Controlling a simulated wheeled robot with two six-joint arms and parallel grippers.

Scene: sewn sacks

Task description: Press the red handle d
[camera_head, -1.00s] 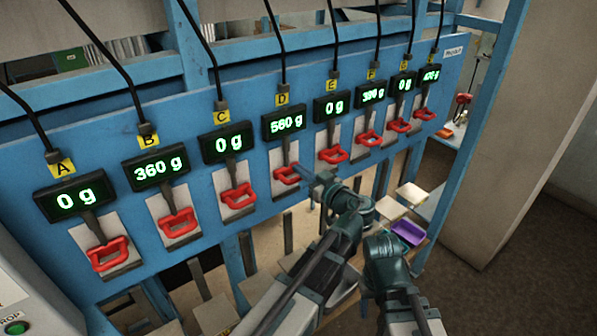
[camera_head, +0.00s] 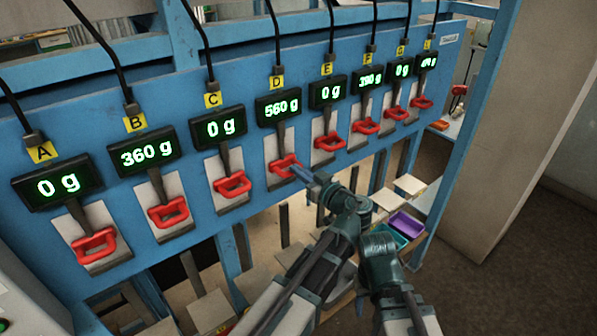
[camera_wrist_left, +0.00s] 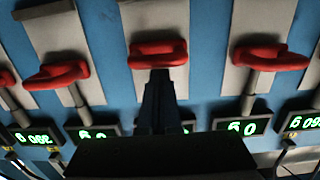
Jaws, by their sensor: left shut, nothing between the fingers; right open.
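The red handle d (camera_head: 284,166) is a loop on a pale plate below the display (camera_head: 278,107) reading 560 g, under the yellow D tag. My left gripper (camera_head: 300,172) is shut and empty, its tips at the right end of the handle in the head view. In the left wrist view, which is upside down, the red handle d (camera_wrist_left: 158,54) is in the middle, with the dark fingers (camera_wrist_left: 158,78) ending right at it. I cannot tell whether they touch. My right gripper (camera_head: 362,303) is low beside its arm, mostly hidden.
Similar red handles stand close on both sides, such as handle C (camera_head: 232,185) and handle E (camera_head: 329,141), on the blue panel (camera_head: 207,200). A purple bin (camera_head: 406,225) and pale flaps lie lower down. Open floor is at the right.

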